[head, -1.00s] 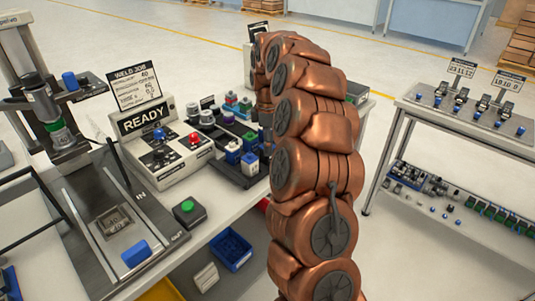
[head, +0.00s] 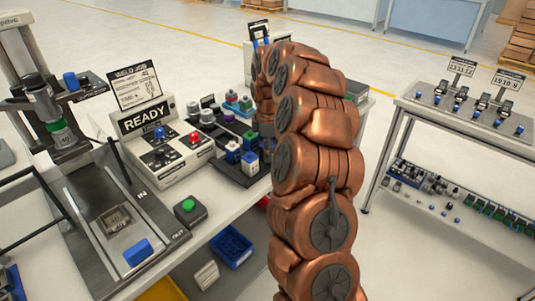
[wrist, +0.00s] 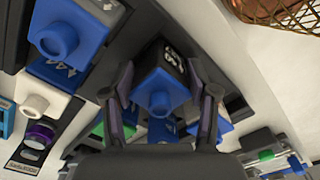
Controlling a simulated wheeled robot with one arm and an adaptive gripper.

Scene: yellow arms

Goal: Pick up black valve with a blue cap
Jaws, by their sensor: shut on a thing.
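In the wrist view, the black valve with a blue cap (wrist: 160,92) sits between the two fingers of my gripper (wrist: 164,98). The fingers are closed on its sides. Its blue cap faces the camera, and white marking shows on its black body. I cannot tell whether it still touches the rack below. In the head view, the held valve and most of my gripper are hidden behind my copper arm.
Another blue-capped part (wrist: 60,38) lies close at the upper left in the wrist view. In the head view, several small valves (head: 233,152) stand left of my arm, beside the READY control box (head: 165,150). A shelf (head: 470,130) stands at the right, across open floor.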

